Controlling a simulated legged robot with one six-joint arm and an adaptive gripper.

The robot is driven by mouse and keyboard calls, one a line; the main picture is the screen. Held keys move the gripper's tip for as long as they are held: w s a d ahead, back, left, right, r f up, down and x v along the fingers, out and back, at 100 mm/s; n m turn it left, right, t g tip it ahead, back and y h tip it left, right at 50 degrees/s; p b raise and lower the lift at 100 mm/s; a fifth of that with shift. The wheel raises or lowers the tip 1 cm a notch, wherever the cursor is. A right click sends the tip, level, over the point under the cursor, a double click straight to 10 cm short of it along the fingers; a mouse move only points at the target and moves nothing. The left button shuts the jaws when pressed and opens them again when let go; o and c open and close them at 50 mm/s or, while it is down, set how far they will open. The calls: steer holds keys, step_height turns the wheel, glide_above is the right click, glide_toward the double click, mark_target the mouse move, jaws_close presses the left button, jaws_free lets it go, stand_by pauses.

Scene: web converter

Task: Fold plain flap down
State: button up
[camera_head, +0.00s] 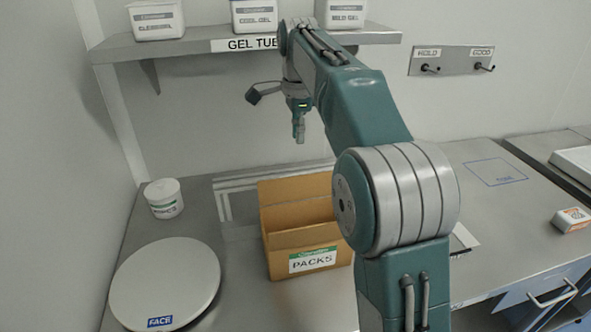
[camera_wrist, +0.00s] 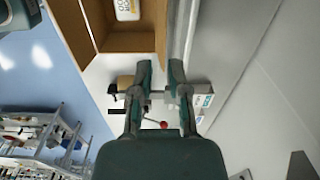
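A brown cardboard box (camera_head: 306,236) with a green and white PACKS label stands on the bench. Its top is open, and a plain brown panel (camera_head: 285,192) stands upright at its back. I cannot tell for certain which panel is the plain flap. My gripper (camera_head: 299,138) hangs pointing down, above and behind the box, apart from it. In the wrist view, my gripper (camera_wrist: 160,66) has a gap between its fingers and holds nothing. The box (camera_wrist: 132,42) shows at the top left there, with a white, yellow-edged item (camera_wrist: 127,9) inside.
A round white FACE plate (camera_head: 166,281) and a white tub (camera_head: 164,199) stand left of the box. A shelf (camera_head: 185,47) with labelled bins (camera_head: 156,20) hangs above. My arm hides the box's right side. The bench right of my arm is mostly clear.

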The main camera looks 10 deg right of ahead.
mark_target(297, 176)
steer(key=shift+m, duration=0.4)
steer(key=f, duration=0.7)
steer(key=w+f, duration=0.1)
steer(key=f, duration=0.3)
steer(key=shift+f, duration=0.1)
jaws_close()
